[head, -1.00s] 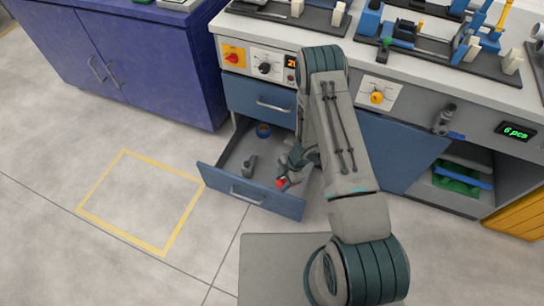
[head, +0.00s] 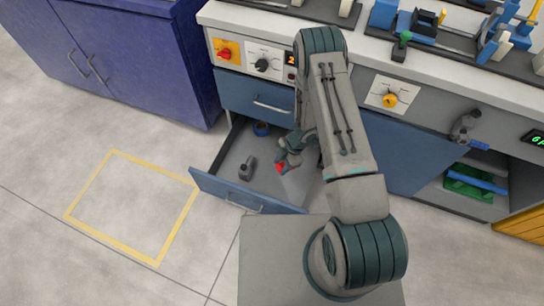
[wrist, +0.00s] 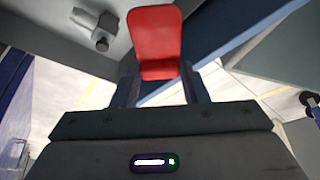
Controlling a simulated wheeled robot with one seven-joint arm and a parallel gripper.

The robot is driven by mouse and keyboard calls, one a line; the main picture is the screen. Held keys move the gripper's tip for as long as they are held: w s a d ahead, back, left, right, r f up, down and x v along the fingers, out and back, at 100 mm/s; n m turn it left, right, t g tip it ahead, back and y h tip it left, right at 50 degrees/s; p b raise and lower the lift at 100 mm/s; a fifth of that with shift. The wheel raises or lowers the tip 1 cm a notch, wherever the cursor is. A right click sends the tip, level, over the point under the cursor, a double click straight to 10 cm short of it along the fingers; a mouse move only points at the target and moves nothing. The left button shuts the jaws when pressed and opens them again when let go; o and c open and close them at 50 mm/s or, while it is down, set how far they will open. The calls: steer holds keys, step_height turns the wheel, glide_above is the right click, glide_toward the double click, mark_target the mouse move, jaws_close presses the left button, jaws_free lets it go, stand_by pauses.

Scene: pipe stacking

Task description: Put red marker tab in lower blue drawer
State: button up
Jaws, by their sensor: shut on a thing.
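The red marker tab (wrist: 155,40) is held between my gripper's fingers in the wrist view, sticking out beyond the fingertips. It shows as a small red patch (head: 281,168) in the head view. My gripper (head: 286,162) is shut on it, over the open lower blue drawer (head: 216,188). From these views I cannot tell whether the tab touches the drawer floor. My arm hides the right part of the drawer.
The counter edge (head: 285,32) runs behind my arm. Floor to the left is clear.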

steer(key=b, duration=1.7)
glide_above(277, 194)
steer(key=d, duration=0.1)
step_height(277, 194, down, 18)
steer(key=f+b, duration=0.1)
steer(key=f, duration=0.2)
steer(key=f+b, duration=0.1)
steer(key=f, duration=0.2)
steer(key=f+b, duration=0.2)
steer(key=f, duration=0.1)
steer(key=shift+w+f, duration=0.25)
steer(key=shift+f, duration=0.1)
steer(key=shift+f, duration=0.1)
steer(key=o, duration=0.5)
steer(key=shift+f, duration=0.1)
steer(key=o, duration=0.4)
steer(key=shift+o, duration=0.2)
steer(key=shift+d, duration=0.1)
steer(key=p+v, duration=0.4)
steer(key=v, duration=0.8)
steer(key=shift+r, duration=0.25)
